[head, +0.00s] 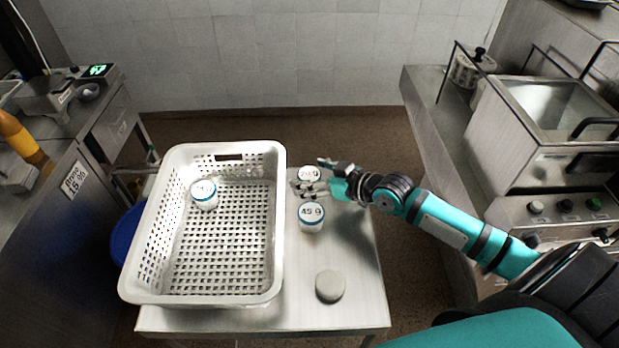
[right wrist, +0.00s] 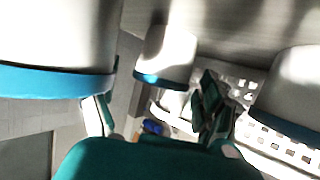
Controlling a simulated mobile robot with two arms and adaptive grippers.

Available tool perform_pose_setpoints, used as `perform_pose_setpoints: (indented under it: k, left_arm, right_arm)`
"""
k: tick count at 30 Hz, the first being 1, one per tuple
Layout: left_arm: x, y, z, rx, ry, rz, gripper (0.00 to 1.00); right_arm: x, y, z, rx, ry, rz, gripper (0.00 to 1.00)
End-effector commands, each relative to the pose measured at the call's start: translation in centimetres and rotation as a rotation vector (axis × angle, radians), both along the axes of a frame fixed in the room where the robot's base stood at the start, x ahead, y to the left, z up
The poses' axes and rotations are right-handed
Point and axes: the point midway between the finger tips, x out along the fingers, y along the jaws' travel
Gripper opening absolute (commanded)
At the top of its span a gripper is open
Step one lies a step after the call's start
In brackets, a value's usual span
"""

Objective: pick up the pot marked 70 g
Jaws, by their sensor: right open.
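A white pot with a blue band (head: 309,173) stands at the back of the table beside my right gripper; its lid marking looks like 20 g or 70 g, too small to be sure. A pot marked 45 g (head: 311,215) stands in front of it. Another white pot with a blue band (head: 204,196) is inside the white basket (head: 275,220), its marking unclear. My right gripper (head: 314,179) is open, its fingers close to the back pot. The right wrist view shows the open fingers (right wrist: 152,108), with a pot (right wrist: 165,55) seen between them. My left gripper is out of view.
A grey round object (head: 330,286) lies at the table's front right. The perforated basket fills the table's left side. A steel counter with a fryer (head: 545,120) stands at right; another counter with a scale (head: 65,95) is at left.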

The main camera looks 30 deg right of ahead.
Motion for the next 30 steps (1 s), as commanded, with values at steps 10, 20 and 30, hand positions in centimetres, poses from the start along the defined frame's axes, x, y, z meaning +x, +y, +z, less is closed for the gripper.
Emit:
perform_pose_setpoints:
  k: [10, 20, 30]
  left_arm:
    - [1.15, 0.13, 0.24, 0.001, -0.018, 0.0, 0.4]
    - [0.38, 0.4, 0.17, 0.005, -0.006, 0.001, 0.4]
    - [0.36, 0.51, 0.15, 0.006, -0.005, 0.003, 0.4]
  right_arm:
    - [0.69, 0.38, -0.33, -0.001, 0.001, 0.001, 0.8]
    - [0.68, 0.37, -0.32, -0.001, 0.001, 0.001, 0.37]
    - [0.69, 0.37, -0.21, 0.0, -0.001, 0.001, 0.2]
